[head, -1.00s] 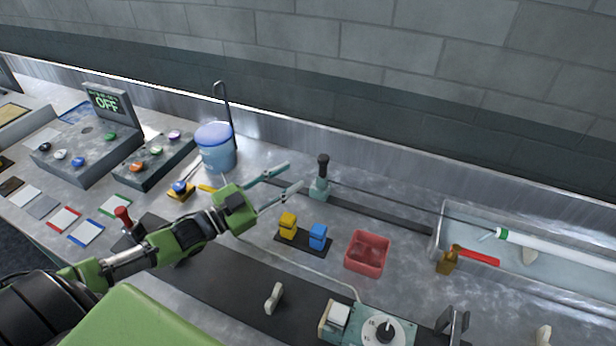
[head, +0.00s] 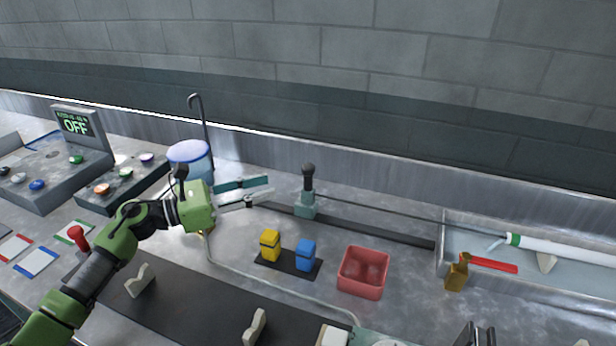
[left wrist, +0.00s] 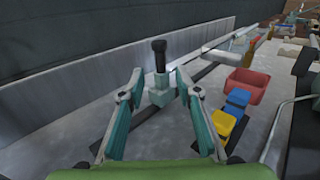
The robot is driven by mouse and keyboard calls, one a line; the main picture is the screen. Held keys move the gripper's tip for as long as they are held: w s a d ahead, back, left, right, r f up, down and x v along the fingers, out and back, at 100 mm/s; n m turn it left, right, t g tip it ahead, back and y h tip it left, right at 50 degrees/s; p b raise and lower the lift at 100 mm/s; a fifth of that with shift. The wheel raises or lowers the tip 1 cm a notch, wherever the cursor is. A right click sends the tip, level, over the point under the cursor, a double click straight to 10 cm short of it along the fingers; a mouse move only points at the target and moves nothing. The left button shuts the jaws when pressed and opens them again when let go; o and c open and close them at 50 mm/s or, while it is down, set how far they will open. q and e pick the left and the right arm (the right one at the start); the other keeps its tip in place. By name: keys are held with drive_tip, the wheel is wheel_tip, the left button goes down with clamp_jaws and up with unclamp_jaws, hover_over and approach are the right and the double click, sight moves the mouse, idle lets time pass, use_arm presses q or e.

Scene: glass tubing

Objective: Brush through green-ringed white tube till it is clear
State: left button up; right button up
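The white tube (head: 565,249) with a green ring (head: 514,240) near its left end lies in the grey trough at the right. A long thin dark rod (head: 400,212) runs from a teal block (head: 305,204) toward that end. A black-knobbed handle (head: 308,178) stands upright on the block; it also shows in the left wrist view (left wrist: 159,57). My left gripper (head: 270,189) is open and empty, just left of the handle. In the wrist view the handle and block appear between its fingertips (left wrist: 159,84), apparently a little beyond them. The tube's inside is hidden. My right gripper is out of view.
Yellow (head: 270,244) and blue (head: 306,255) blocks stand on a dark mat, near a red bin (head: 363,272). A blue-lidded container (head: 189,163) stands behind my left arm. Button panels are at the left.

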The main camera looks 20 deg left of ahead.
sight(309, 176)
use_arm(q)
drive_tip(key=p+x, duration=0.3)
drive_tip(key=x, duration=0.8)
drive_tip(key=shift+r, duration=0.15)
drive_tip(key=shift+w+d, duration=0.3)
drive_tip(key=shift+w, duration=0.05)
clamp_jaws()
